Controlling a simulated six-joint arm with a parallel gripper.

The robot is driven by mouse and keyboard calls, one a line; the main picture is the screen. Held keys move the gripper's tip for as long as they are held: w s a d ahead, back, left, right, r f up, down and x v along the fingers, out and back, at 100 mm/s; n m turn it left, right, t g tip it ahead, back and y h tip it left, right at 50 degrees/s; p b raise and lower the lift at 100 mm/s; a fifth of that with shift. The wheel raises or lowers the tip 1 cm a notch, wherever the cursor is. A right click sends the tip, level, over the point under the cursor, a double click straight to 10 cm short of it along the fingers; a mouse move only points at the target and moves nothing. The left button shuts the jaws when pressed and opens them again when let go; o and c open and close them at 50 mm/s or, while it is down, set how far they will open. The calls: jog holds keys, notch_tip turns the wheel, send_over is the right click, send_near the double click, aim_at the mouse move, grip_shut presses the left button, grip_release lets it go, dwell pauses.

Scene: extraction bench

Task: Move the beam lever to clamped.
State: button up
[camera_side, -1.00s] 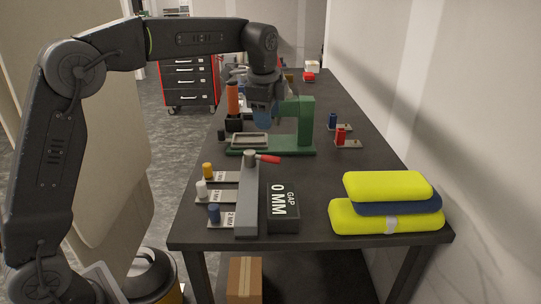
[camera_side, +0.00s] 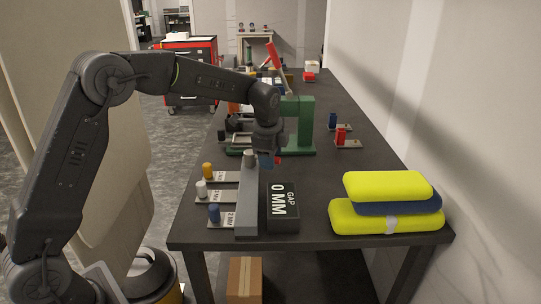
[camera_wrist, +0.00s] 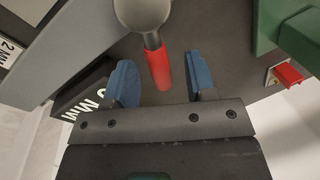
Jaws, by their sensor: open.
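The beam lever has a grey round pivot knob (camera_side: 250,156) on the near end of the bench, at the far end of a grey beam (camera_side: 247,203). Its red handle (camera_wrist: 159,68) points toward my gripper in the wrist view; in the side view only its red tip (camera_side: 279,160) shows past my gripper. My gripper (camera_side: 266,161) is open just over the handle. In the wrist view the red handle lies between the two blue fingertips (camera_wrist: 162,85), with room on both sides. I cannot tell whether the fingers are down at its height.
A black gap display (camera_side: 283,208) reads 0 MM beside the beam. Several labelled slides with coloured knobs (camera_side: 214,214) lie left of it. A green press frame (camera_side: 302,125) stands behind my gripper. Yellow and blue cases (camera_side: 387,203) are stacked at the right.

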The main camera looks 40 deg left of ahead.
jog(key=shift+c, duration=0.5)
grip_shut()
jog(key=s+m, duration=0.1)
jog(key=m, duration=0.2)
jog(key=shift+s+d, duration=0.2)
jog(key=shift+s, duration=0.2)
jog(key=s+m, duration=0.1)
jog(key=m, duration=0.1)
jog(key=s+m+h, duration=0.1)
jog(key=m, duration=0.2)
jog(key=s+m, duration=0.1)
jog(key=m, duration=0.1)
jog(key=shift+s+a+h, duration=0.25)
jog(key=shift+a+h, duration=0.15)
jog(key=shift+s+a+m+h, duration=0.15)
jog(key=shift+s+a+m, duration=0.2)
jog(key=shift+m, duration=0.65)
jog(key=shift+s+a+m+h, duration=0.2)
jog(key=shift+s+m, duration=0.15)
jog(key=shift+m, duration=0.65)
jog(key=shift+o, duration=0.5)
grip_release()
